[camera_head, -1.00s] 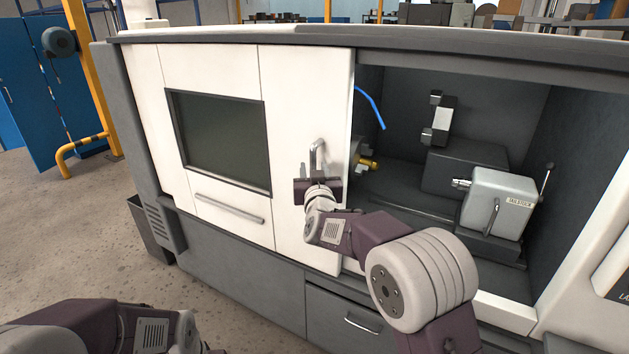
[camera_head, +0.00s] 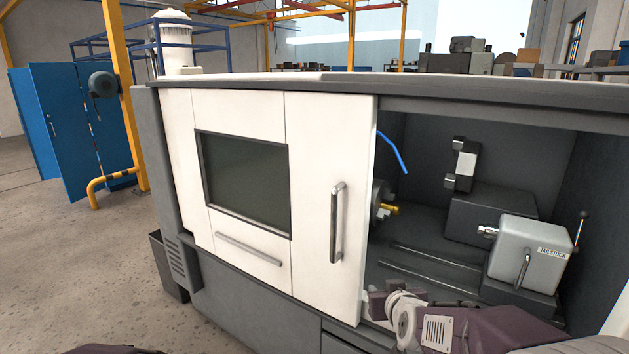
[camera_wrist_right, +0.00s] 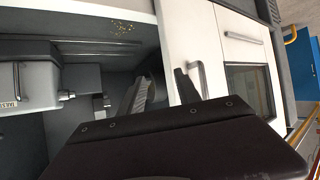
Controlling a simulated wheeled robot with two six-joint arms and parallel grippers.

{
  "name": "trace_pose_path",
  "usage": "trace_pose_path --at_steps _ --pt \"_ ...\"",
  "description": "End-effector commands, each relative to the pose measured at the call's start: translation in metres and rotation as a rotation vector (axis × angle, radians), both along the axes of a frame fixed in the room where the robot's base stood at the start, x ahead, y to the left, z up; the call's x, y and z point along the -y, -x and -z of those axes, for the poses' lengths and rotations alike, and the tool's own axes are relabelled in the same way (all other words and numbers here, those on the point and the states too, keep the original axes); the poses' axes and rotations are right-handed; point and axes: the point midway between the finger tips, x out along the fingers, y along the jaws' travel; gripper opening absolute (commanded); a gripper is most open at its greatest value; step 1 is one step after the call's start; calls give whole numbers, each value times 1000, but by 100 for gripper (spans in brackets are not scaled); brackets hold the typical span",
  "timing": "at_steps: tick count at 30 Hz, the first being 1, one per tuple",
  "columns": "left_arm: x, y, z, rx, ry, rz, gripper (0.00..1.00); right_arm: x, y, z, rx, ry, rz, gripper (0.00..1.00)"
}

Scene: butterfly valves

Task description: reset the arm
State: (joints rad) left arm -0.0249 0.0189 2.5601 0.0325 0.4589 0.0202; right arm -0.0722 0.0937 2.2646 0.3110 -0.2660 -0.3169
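My right arm comes in from the lower right of the head view. Its gripper (camera_head: 377,304) is low in front of the machine opening, below and to the right of the door's vertical handle (camera_head: 337,222), and clear of it. In the right wrist view the two fingers (camera_wrist_right: 162,92) stand apart with nothing between them. The handle (camera_wrist_right: 196,76) shows there beyond one finger. Only a dark sliver of my left arm shows at the bottom edge of the head view; its gripper is out of sight.
The white sliding door (camera_head: 304,160) covers the machine's left part, and the right part is open. Inside are a brass-coloured workpiece (camera_head: 390,209) in the chuck and the tailstock (camera_head: 527,252). A yellow post (camera_head: 128,110) stands at left. The floor there is clear.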

Motion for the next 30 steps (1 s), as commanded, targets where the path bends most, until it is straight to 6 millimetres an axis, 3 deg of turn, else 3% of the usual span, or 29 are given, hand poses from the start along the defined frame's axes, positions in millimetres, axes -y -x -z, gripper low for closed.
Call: trace_pose_path --at_steps 1,3,6,9,12,15,30 --pt "0 0 0 0 0 0 36 3 31 32 -129 -10 -10 40" --pt "0 0 0 0 0 0 36 3 79 75 -322 -27 -22 40" --pt "0 0 0 0 0 0 36 2 147 120 -573 -43 -26 40" --pt "0 0 0 0 0 0 36 3 201 145 -766 -47 -15 40" --pt "0 0 0 0 0 0 36 5 234 154 -890 -52 10 40" --pt "0 0 0 0 0 0 36 5 245 156 -940 -69 41 40" --pt "0 0 0 0 0 0 36 5 244 155 -936 -74 45 40"
